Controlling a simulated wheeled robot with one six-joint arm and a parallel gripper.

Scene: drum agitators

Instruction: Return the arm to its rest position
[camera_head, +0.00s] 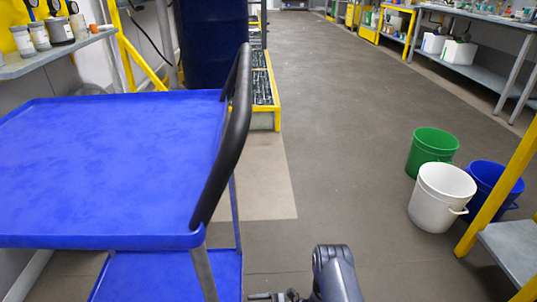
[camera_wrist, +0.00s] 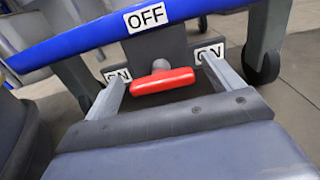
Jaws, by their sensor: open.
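My gripper (camera_wrist: 162,72) is open in the wrist view, its two grey fingers apart and pointing away from the camera. A red handle (camera_wrist: 163,81) on a grey stem appears between the fingers. I cannot tell whether either finger touches it. An OFF label (camera_wrist: 147,17) is above the handle, and ON labels are at its left (camera_wrist: 118,75) and right (camera_wrist: 210,53). My arm (camera_head: 334,272) shows at the bottom edge of the head view, right of the blue cart. The head view does not show the fingers clearly.
A blue cart (camera_head: 110,165) with a black push handle (camera_head: 230,140) fills the left. Green (camera_head: 432,150), white (camera_head: 440,197) and blue (camera_head: 492,188) buckets stand at right beside a yellow-framed bench (camera_head: 500,190). A dark blue drum (camera_head: 212,45) stands behind the cart. The middle floor is clear.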

